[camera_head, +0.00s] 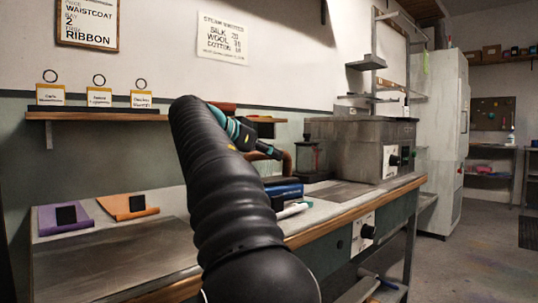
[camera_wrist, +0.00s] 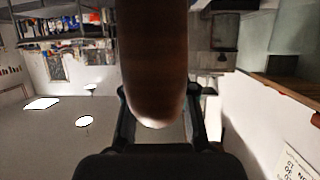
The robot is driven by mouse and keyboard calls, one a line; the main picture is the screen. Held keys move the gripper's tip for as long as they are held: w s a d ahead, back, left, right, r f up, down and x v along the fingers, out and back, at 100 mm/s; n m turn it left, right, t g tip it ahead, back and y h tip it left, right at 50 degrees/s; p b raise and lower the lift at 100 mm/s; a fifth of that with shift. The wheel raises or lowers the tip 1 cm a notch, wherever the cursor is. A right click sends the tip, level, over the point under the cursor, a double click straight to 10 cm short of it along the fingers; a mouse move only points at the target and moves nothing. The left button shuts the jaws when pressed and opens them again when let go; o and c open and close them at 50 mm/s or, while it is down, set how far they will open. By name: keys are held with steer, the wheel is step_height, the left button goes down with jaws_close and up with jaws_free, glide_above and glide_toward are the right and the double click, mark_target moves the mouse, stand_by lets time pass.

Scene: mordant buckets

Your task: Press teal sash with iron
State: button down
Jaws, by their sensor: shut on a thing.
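My gripper (camera_head: 262,149) is above the bench, mostly hidden behind my black arm. In the wrist view its fingers stand on either side of a brown, rounded, wooden-looking thing (camera_wrist: 152,65), and it is shut on it. This looks like the iron's handle; a brown curved piece (camera_head: 276,158) also shows beside the gripper in the head view. The iron's body and sole cannot be made out. I cannot pick out a teal sash in either view; my arm hides part of the bench.
A purple cloth (camera_head: 46,222) and an orange cloth (camera_head: 113,205), each with a black square, lie at the bench's left. Blue folded items (camera_head: 286,190) and a pale object (camera_head: 293,210) lie right of my arm. A grey metal box (camera_head: 352,145) and a lantern-like object (camera_head: 309,158) stand farther right.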

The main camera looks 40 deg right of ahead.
steer(key=shift+r+p, duration=1.4)
steer(key=shift+r, duration=0.5)
